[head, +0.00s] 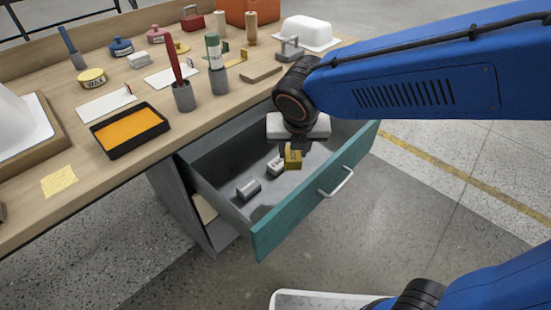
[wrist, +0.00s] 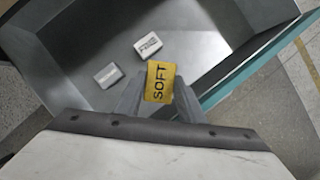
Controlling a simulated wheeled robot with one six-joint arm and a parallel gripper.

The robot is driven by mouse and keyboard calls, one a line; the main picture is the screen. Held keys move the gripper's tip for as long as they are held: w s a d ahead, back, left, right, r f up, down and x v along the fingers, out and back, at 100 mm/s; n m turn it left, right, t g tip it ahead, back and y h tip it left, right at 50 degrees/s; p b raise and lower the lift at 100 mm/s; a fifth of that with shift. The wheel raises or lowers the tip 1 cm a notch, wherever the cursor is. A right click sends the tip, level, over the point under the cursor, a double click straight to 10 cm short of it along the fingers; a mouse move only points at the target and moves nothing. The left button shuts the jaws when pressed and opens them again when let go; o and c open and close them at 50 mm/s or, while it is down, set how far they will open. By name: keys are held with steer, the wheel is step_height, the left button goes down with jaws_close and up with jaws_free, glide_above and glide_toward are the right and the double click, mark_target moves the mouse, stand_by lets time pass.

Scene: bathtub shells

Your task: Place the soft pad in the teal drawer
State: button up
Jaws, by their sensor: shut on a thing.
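The soft pad (wrist: 159,82) is a yellow block with the word SOFT on it. My gripper (head: 294,150) is shut on it, and the pad also shows in the head view (head: 293,160). The teal drawer (head: 310,205) is pulled open under the workbench, with a grey inside and a teal front. The pad is over the drawer's inside; its height above the floor of the drawer is hard to tell. In the wrist view the gripper fingers (wrist: 158,100) hold the pad from both sides.
Inside the drawer lie a white block marked FINE (wrist: 148,46) and a grey block (wrist: 108,75). The drawer floor beside them is bare. The bench top (head: 215,115) above holds cups with tools, tins and a black tray with an orange pad (head: 130,128).

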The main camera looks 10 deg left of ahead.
mark_target(292, 164)
step_height(292, 164, down, 5)
steer(key=shift+f, duration=0.1)
steer(key=shift+w+f, duration=0.1)
steer(key=shift+f, duration=0.15)
steer(key=w+a, duration=0.2)
steer(key=w, duration=1.5)
steer(key=shift+w+a+f, duration=0.1)
steer(key=shift+w+f, duration=0.05)
steer(key=shift+f, duration=1.65)
steer(key=shift+w+f, duration=0.15)
steer(key=shift+f, duration=1.65)
steer(key=o, duration=0.9)
steer(key=shift+f, duration=0.15)
steer(key=shift+o, duration=0.2)
